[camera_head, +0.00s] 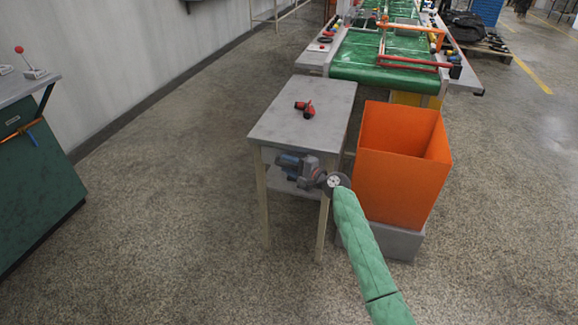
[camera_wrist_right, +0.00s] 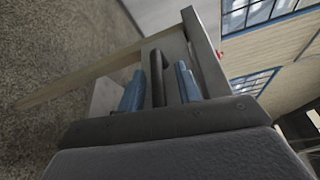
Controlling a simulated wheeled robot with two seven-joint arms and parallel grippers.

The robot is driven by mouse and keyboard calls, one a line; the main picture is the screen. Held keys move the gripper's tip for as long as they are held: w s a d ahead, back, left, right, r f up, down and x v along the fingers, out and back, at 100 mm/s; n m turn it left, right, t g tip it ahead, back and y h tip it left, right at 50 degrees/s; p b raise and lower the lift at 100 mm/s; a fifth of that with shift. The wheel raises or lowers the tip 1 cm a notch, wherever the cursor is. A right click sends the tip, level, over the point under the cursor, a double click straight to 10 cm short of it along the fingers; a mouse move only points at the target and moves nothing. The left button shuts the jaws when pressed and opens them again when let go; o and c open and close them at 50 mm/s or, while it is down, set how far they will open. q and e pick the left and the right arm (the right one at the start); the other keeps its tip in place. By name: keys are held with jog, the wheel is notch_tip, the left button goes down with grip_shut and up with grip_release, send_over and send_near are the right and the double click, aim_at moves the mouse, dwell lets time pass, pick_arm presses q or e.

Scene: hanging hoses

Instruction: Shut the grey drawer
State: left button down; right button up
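A small grey-topped table (camera_head: 325,105) on pale wooden legs stands in the middle of the head view. The grey drawer (camera_wrist_right: 173,48) shows in the right wrist view as a light panel under the table's edge, and my gripper covers much of its front. My right gripper (camera_head: 287,161) is at the table's near side, below the top. In the right wrist view its two blue fingers (camera_wrist_right: 160,88) stand apart, one on each side of a dark bar-like handle (camera_wrist_right: 157,77), with narrow gaps. How far out the drawer is cannot be told. My left gripper is not in view.
A red object (camera_head: 305,108) lies on the tabletop. A tall orange bin (camera_head: 395,180) on a grey base stands close to the table's right side. A green conveyor (camera_head: 385,70) is behind. A green cabinet (camera_head: 35,175) stands far left, with open floor between.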

jog(key=shift+s+d, duration=0.3)
jog(key=shift+d, duration=0.1)
jog(key=v, duration=0.6)
jog(key=shift+s+d, duration=0.3)
jog(key=shift+r, duration=0.1)
